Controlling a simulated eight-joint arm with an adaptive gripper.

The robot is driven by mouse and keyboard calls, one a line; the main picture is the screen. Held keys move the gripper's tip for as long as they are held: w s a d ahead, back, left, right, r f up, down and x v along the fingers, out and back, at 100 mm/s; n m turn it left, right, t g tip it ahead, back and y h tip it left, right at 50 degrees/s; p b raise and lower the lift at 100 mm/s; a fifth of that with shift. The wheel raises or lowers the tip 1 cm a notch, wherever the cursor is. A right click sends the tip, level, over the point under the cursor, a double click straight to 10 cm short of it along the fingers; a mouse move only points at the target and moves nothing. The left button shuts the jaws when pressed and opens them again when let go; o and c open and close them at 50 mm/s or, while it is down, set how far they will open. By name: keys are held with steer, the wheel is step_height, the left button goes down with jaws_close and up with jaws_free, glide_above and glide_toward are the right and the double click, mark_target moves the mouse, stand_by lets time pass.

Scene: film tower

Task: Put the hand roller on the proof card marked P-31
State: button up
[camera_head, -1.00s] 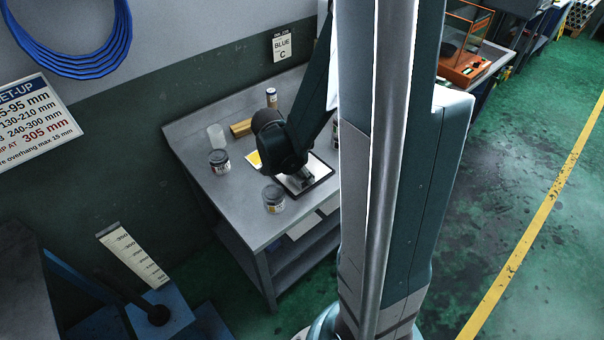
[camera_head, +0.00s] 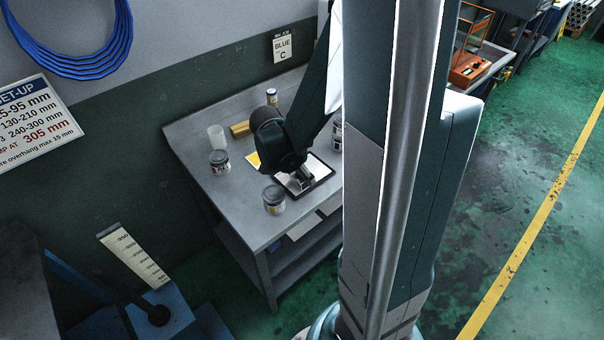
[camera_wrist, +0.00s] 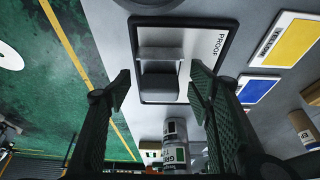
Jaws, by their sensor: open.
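A grey, blocky piece that looks like the hand roller (camera_wrist: 160,80) sits over a white card in a black frame, the proof card (camera_wrist: 203,28), in the wrist view. The card reads "PROOF"; no number is legible. My gripper (camera_wrist: 160,84) is open, one dark finger on each side of the roller, with visible gaps. In the head view, my gripper (camera_head: 300,172) is low over the black-framed card (camera_head: 322,177), and a small silvery part, likely the roller (camera_head: 304,183), shows below it. Whether the roller rests fully on the card is hard to tell.
A yellow card (camera_wrist: 287,40) and a blue card (camera_wrist: 257,90) lie beside the proof card. The bench's front left is bare.

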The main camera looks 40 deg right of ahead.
steer(key=p+v, duration=0.2)
steer(key=v, duration=0.9)
steer(key=shift+a, duration=0.1)
stand_by(0.7)
steer(key=s+a+r+n+t+y, duration=0.2)
steer(key=s+a+r+n+t, duration=0.1)
steer(key=a+r+n, duration=0.4)
steer(key=s+a+r+n+t+y, duration=0.2)
steer(key=s+a+r+n+t, duration=0.2)
steer(key=a+r+n, duration=0.3)
steer(key=a+n, duration=0.4)
steer(key=a, duration=0.2)
